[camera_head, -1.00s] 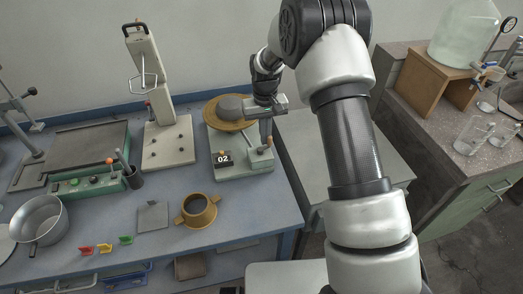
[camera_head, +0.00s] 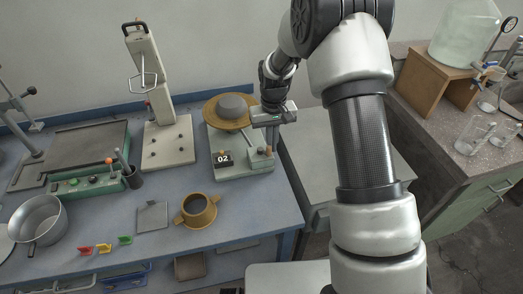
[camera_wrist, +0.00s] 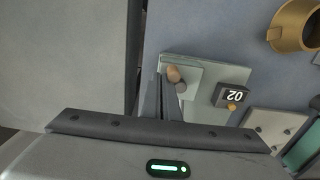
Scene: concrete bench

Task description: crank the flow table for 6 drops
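The flow table has a pale green base (camera_head: 240,170) and a round brass top (camera_head: 213,112) carrying a grey mound (camera_head: 232,106). Its black counter (camera_head: 223,159) reads 02, and the counter also shows upside down in the wrist view (camera_wrist: 231,95). My gripper (camera_head: 272,142) points down over the base's right side, beside the crank. In the wrist view, the crank's wooden knob (camera_wrist: 176,74) sits at the tips of my dark fingers (camera_wrist: 165,85). The fingers look close together; whether they grip the knob is unclear.
A brass ring mould (camera_head: 197,212) stands on the blue bench in front of the flow table. A metal plate (camera_head: 152,216), coloured clips (camera_head: 104,245) and a pot (camera_head: 40,219) lie to the left. A cream upright device (camera_head: 167,145) stands left of the flow table.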

